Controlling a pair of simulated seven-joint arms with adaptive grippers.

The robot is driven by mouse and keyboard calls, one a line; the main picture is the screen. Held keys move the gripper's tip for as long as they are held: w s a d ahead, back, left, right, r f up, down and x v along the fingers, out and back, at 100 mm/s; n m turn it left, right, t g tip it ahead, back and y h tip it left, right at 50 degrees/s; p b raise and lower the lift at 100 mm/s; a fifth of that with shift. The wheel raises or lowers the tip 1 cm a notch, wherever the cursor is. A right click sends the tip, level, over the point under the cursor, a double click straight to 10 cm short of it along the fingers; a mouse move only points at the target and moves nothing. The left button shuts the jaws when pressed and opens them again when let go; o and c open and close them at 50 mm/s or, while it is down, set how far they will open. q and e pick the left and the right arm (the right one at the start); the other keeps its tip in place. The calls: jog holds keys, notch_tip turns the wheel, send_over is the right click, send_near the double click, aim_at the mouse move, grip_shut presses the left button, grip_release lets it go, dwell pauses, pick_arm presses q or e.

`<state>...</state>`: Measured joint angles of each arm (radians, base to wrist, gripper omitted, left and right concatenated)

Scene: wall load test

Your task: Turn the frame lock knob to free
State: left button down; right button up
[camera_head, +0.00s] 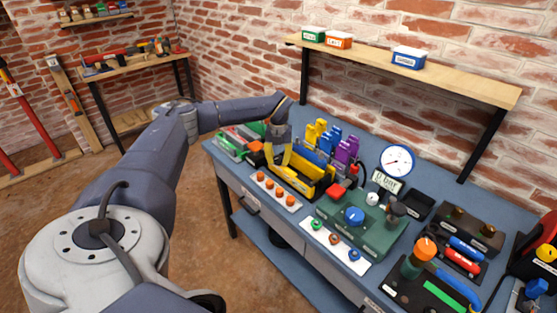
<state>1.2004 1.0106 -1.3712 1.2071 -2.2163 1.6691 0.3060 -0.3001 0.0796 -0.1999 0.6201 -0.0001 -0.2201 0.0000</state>
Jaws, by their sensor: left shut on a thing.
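My left gripper (277,157) reaches down over the black-and-yellow rack (307,184) on the blue bench. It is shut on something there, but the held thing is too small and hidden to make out. A green housing (376,236) to the right carries a round blue knob (354,216). An orange-topped green knob (422,252) stands on a black panel at the right front. No label shows clearly which one is the frame lock knob. Both knobs are well apart from my left gripper. My right gripper is not in view.
Upright yellow, blue and purple pieces (346,149) stand behind the rack. A white dial gauge (398,161) stands behind the green housing. White strips with small knobs (276,191) lie along the front. The bench (232,176) is crowded. A shelf (448,76) hangs above.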

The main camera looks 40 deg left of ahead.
aim_at(279, 158)
pick_arm(q)
jog(key=shift+n, duration=0.5)
jog(key=c, duration=0.9)
grip_release()
notch_tip(279, 158, up, 12)
dwell(0.5)
